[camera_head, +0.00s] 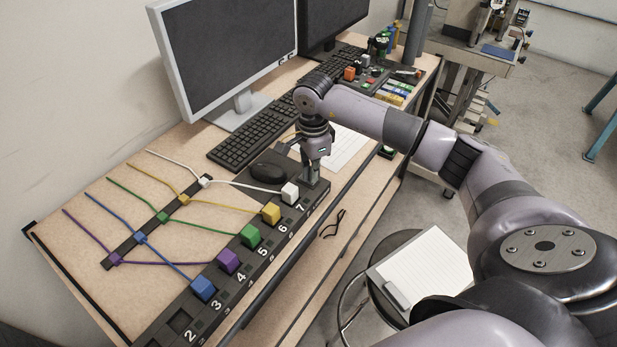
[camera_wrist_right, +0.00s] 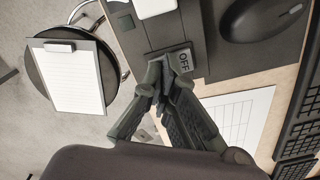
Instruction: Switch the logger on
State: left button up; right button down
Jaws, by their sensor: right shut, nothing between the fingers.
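The logger is a long dark numbered strip (camera_head: 217,309) along the table's front edge, with colored blocks on it. In the right wrist view a dark switch marked OFF (camera_wrist_right: 184,62) sits at the logger's end. My right gripper (camera_head: 312,181) points down at that far end, past the white block (camera_head: 290,194) by number 7. In the wrist view its shut, empty fingertips (camera_wrist_right: 165,88) are right beside the OFF marking and partly cover the switch. I cannot tell whether they touch it. My left gripper is not in view.
A black mouse (camera_head: 270,171), a keyboard (camera_head: 251,135) and a white sheet (camera_head: 343,146) lie close to the gripper. Colored cables run from the blocks to a dark bar (camera_head: 155,224). A stool with a clipboard (camera_head: 420,270) stands in front of the table.

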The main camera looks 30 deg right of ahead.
jog(key=shift+f, duration=0.3)
jog(key=shift+s+r, duration=0.1)
jog(key=shift+r+p, duration=0.3)
jog(key=shift+r, duration=0.5)
jog(key=shift+r+p, duration=1.35)
jog(key=shift+r, duration=1.35)
jog(key=shift+f, duration=0.1)
